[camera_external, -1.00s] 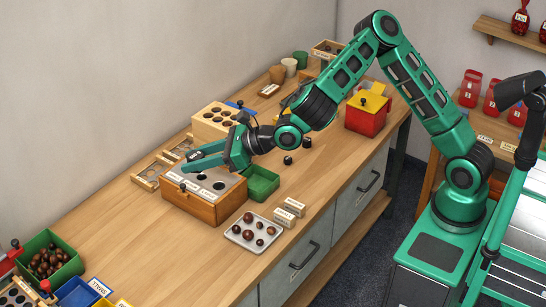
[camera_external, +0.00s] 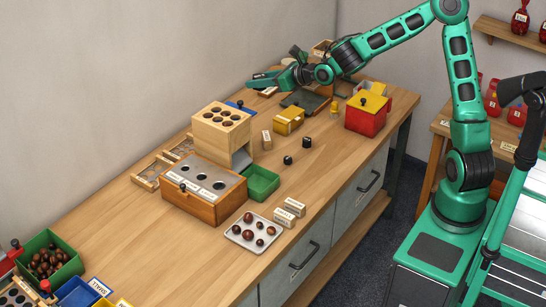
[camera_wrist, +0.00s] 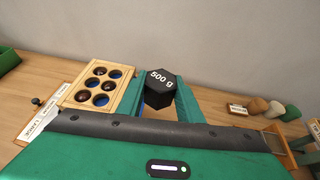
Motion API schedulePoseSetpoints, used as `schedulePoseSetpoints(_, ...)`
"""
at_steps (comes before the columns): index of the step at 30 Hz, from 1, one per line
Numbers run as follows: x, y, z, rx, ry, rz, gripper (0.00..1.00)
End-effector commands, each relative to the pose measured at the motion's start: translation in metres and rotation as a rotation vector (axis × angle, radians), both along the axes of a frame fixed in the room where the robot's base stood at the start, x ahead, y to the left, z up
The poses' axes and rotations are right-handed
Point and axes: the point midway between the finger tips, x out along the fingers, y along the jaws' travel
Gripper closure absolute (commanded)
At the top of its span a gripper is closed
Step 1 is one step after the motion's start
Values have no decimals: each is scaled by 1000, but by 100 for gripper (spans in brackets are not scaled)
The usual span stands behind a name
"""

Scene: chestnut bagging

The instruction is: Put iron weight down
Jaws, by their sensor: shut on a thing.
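The iron weight (camera_wrist: 160,96) is a black hexagonal block marked "500 g", seen in the wrist view. My gripper (camera_wrist: 157,80) has its two teal fingers shut on either side of it. In the external view my gripper (camera_external: 254,82) reaches over the back of the bench, near the wall, and the weight cannot be made out there. Two small black weights stand on the bench, one near the green tray (camera_external: 288,160) and one farther back (camera_external: 307,142).
A wooden block with round holes and chestnuts (camera_external: 205,132) stands in front of my gripper. Behind it are a yellow box (camera_external: 288,122), a dark flat plate (camera_external: 312,99) and a red box with a yellow lid (camera_external: 366,118).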

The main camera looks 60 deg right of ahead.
Motion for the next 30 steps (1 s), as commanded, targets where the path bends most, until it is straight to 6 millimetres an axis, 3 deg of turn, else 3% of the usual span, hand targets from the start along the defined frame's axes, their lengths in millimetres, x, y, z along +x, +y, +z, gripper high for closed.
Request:
schedulePoseSetpoints(1, -2, -26, 1, -4, -3, -32, 100)
schedulePoseSetpoints(9, -28, -143, 1, -5, -4, -174, 100)
schedulePoseSetpoints(15, -52, -207, 2, -2, -3, -259, 100)
schedulePoseSetpoints(27, -90, -279, 3, -1, -2, -365, 100)
schedulePoseSetpoints(30, -88, -275, -12, 3, 0, -358, 100)
